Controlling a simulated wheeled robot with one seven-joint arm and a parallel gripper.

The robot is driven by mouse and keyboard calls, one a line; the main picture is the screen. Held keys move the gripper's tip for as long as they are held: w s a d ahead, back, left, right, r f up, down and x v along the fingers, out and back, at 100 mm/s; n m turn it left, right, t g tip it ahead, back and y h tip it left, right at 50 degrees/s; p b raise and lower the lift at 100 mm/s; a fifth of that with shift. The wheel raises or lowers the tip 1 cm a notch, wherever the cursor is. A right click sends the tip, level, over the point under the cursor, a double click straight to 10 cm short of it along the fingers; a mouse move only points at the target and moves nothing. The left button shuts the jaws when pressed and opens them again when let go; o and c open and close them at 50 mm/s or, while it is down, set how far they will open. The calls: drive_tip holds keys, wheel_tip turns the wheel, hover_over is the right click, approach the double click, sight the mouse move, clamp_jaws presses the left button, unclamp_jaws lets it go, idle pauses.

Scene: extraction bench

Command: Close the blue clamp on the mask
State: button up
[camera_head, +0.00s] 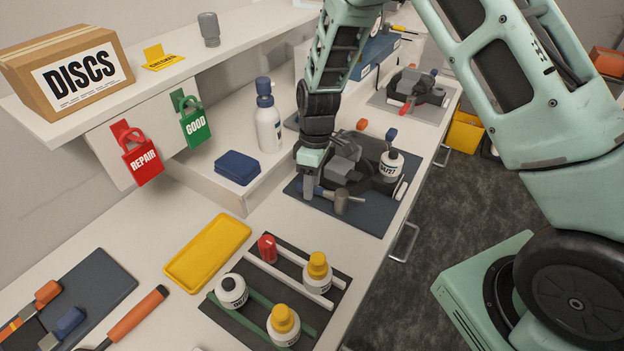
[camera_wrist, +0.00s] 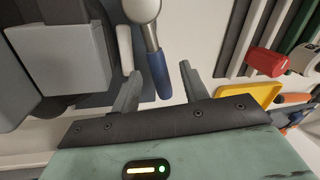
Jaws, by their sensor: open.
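The mask (camera_head: 345,170), a bulky dark and grey piece, sits on a dark mat at the bench's right edge. It also fills the upper left of the wrist view (camera_wrist: 60,60). The blue clamp shows as a blue handle (camera_wrist: 158,74) on a metal arm ending in a round grey head. In the head view its head (camera_head: 342,203) stands out at the mask's near side. My gripper (camera_wrist: 160,84) is open, with the handle's end between its two fingers and visible gaps on both sides. In the head view my gripper (camera_head: 308,188) partly hides the handle.
A yellow tray (camera_head: 208,254) and a rack with several bottles (camera_head: 232,291) lie nearer. Another unit (camera_head: 412,88) stands farther back.

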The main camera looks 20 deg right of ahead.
drive_tip(key=shift+c, duration=0.2)
clamp_jaws()
